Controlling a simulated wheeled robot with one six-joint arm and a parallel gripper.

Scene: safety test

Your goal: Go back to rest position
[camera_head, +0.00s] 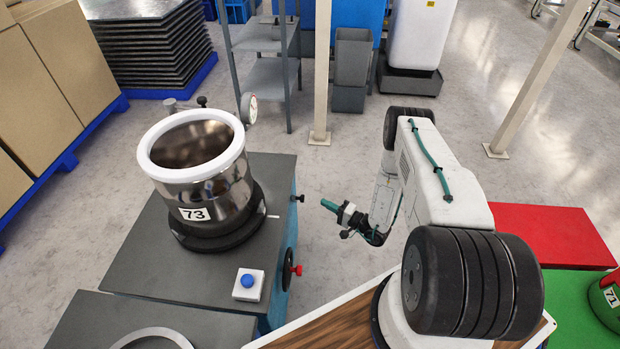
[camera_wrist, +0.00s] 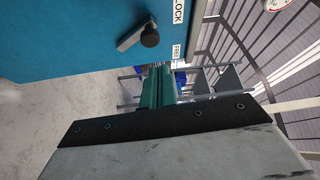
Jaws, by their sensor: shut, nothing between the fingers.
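My gripper (camera_head: 328,205) shows in the head view at the end of my bent white arm, with its green fingers pointing left toward the machine. It hangs in free air to the right of the machine's blue side and touches nothing that I can see. In the wrist view the green fingers (camera_wrist: 158,84) are together with nothing between them. They are partly hidden by the dark bracket in front.
A steel pot marked 73 (camera_head: 212,192) stands on a grey machine top (camera_head: 160,272) with a blue button (camera_head: 248,282) and red-knobbed wheel (camera_head: 294,269). The wrist view shows a blue panel (camera_wrist: 70,35) with a handle (camera_wrist: 143,37). A post (camera_head: 322,70) stands behind.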

